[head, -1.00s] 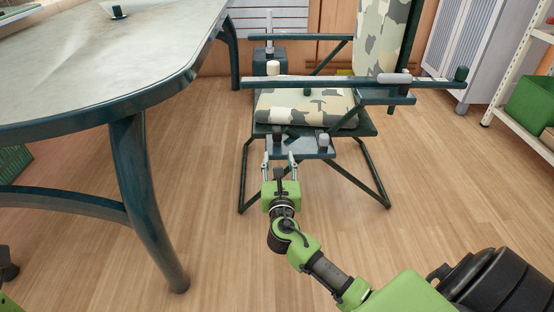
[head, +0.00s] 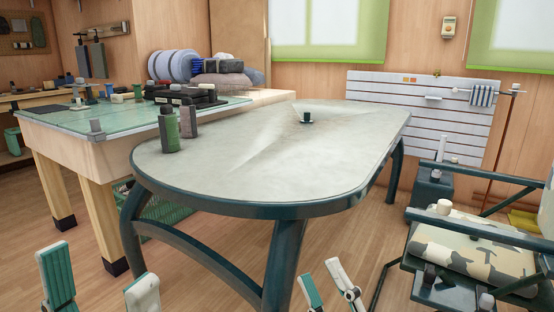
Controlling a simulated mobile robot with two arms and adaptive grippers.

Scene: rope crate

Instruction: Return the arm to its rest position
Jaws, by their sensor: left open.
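My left gripper (head: 100,284) shows at the bottom left, with only its two white and teal fingers in view. They stand wide apart with bare floor between them. My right gripper (head: 323,276) shows at the bottom edge right of centre, with its fingertips apart and nothing seen between them.
An oval table (head: 230,165) with a dark rim fills the middle. A workbench (head: 75,128) with bottles and cases stands behind left. A camouflage chair (head: 470,250) stands at right.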

